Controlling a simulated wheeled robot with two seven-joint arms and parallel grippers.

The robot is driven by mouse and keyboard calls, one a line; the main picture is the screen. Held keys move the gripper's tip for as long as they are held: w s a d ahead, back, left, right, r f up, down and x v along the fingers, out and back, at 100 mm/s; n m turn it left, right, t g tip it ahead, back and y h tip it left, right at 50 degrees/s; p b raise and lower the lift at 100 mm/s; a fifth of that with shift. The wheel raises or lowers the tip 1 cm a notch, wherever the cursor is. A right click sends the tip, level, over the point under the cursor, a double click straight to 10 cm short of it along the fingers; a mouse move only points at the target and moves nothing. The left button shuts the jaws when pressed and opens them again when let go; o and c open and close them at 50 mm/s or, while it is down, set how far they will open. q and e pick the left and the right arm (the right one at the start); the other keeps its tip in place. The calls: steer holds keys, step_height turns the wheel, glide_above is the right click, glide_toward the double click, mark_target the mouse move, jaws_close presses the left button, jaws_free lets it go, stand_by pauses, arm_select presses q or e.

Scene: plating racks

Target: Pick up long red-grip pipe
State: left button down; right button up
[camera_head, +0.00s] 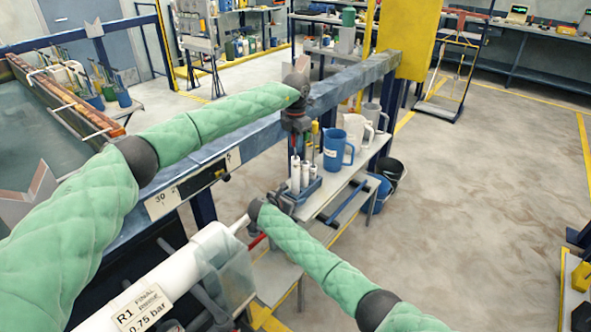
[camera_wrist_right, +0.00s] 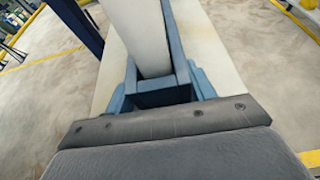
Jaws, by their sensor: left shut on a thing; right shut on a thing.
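A blue rack (camera_head: 312,192) stands on the pale shelf with white upright tubes (camera_head: 295,175) and thin yellow-topped pipes in it. My left gripper (camera_head: 297,133) points down over the rack and is shut on a thin upright pipe, seemingly the long red-grip pipe; its grip is mostly hidden by the fingers. My right gripper (camera_head: 284,200) is low at the rack's near side and shut, seemingly on the rack; its fingers are hard to make out. The right wrist view shows a white tube (camera_wrist_right: 140,40) standing in the blue rack (camera_wrist_right: 160,95) just ahead of the dark gripper body.
A blue jug (camera_head: 337,150) and a white jug (camera_head: 357,132) stand right of the rack. A thick blue beam (camera_head: 345,82) runs behind the left gripper. A white cylinder labelled R1 (camera_head: 170,285) lies at the lower left.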

arm_select(q)
step_height(320, 180, up, 10)
steer(key=shift+r, duration=0.1)
stand_by(0.4)
arm_select(e)
steer(key=o, duration=1.1)
steer(key=shift+o, duration=0.2)
steer(key=shift+s+a, duration=0.1)
